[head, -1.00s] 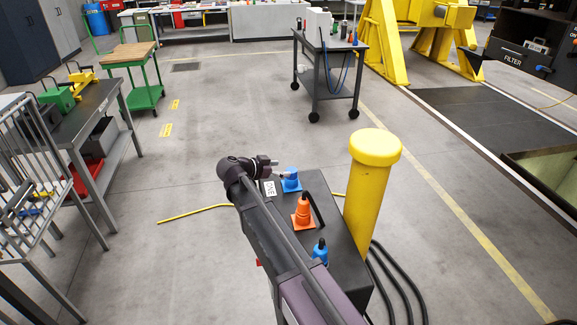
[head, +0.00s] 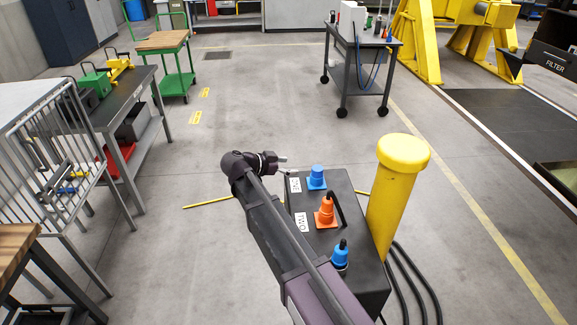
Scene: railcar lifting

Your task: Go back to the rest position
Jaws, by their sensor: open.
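My gripper (head: 286,165) is at the end of my dark arm, left of the far end of a black box. It is small in the view and looks open and empty. On the box (head: 349,207) stand a blue plug or socket (head: 317,178) at the far end, an orange one (head: 325,213) in the middle and a blue one (head: 341,255) at the near end. My gripper is apart from the far blue one. White labels reading ONE (head: 296,185) and TWO (head: 302,222) show on the box top. My forearm hides part of the box's left side.
A yellow post (head: 396,190) stands right of the box, with black cables (head: 418,275) on the floor. A wire cage cart (head: 75,165) and a workbench (head: 125,100) are at left. A grey trolley (head: 362,75) stands behind. The floor between is clear.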

